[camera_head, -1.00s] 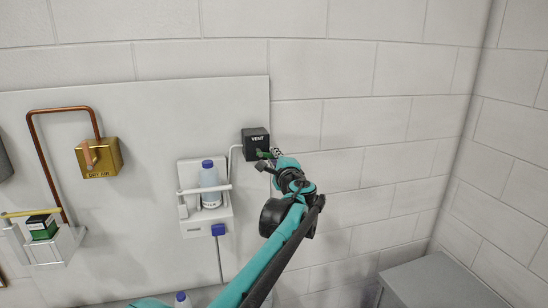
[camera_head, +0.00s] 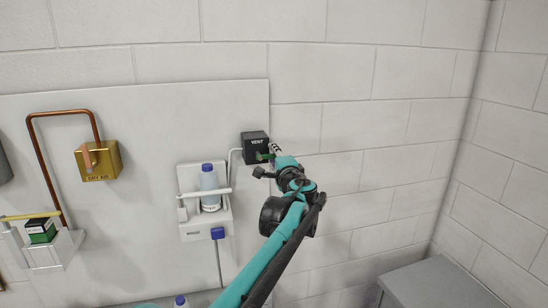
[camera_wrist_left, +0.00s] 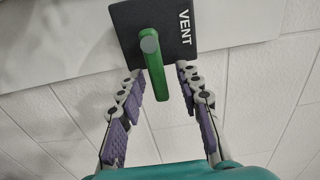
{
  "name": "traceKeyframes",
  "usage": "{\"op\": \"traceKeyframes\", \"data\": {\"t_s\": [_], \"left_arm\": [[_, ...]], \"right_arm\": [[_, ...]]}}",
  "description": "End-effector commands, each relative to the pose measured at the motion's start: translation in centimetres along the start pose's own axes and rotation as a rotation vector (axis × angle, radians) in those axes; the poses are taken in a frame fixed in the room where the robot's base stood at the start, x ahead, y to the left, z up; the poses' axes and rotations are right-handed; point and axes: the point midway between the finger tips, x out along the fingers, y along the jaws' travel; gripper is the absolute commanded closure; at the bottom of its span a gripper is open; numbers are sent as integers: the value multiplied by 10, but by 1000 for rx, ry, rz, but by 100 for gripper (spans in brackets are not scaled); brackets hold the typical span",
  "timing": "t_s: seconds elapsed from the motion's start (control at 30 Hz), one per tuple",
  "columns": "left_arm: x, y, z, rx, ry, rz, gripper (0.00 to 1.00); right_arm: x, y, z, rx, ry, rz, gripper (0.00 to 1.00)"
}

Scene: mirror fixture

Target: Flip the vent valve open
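The vent valve is a black box (camera_head: 255,140) marked VENT, fixed near the right edge of the white panel. It fills the top of the left wrist view (camera_wrist_left: 180,55). Its green lever (camera_head: 263,156) sticks out to the right, and in the left wrist view the lever (camera_wrist_left: 155,80) comes down between the fingers. My left gripper (camera_head: 270,160) is open, just right of the box. Its two fingers (camera_wrist_left: 160,82) stand on either side of the lever with gaps visible. The right gripper is out of view.
Left of the valve, a white holder (camera_head: 193,228) with a blue-capped bottle (camera_head: 209,185) hangs on the panel. A brass DRY AIR valve (camera_head: 98,160) and copper pipe (camera_head: 35,140) are further left. A grey cabinet (camera_head: 430,285) stands low right. The wall right of the valve is bare.

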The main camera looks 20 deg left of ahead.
Motion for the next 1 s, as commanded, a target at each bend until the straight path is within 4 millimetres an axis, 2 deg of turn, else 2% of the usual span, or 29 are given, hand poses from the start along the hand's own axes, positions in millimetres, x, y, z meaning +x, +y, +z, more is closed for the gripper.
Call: {"op": "traceKeyframes", "data": {"t_s": [0.17, 0.27, 0.5, 0.7, 0.83, 1.0], "left_arm": [[-5, 0, 0, 1, 1, 0, 66], [-18, 0, -1, 1, 3, 0, 66], [-70, 0, -1, 0, 5, 0, 66], [-106, 0, -1, 0, 3, 0, 66], [-117, 0, 0, 0, 0, 0, 66], [-120, 0, 0, 0, 0, 0, 66]], "right_arm": [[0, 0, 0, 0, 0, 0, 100], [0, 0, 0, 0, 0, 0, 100], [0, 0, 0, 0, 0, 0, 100], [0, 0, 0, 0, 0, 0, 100], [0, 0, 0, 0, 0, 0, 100], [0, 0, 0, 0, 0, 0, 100]]}}
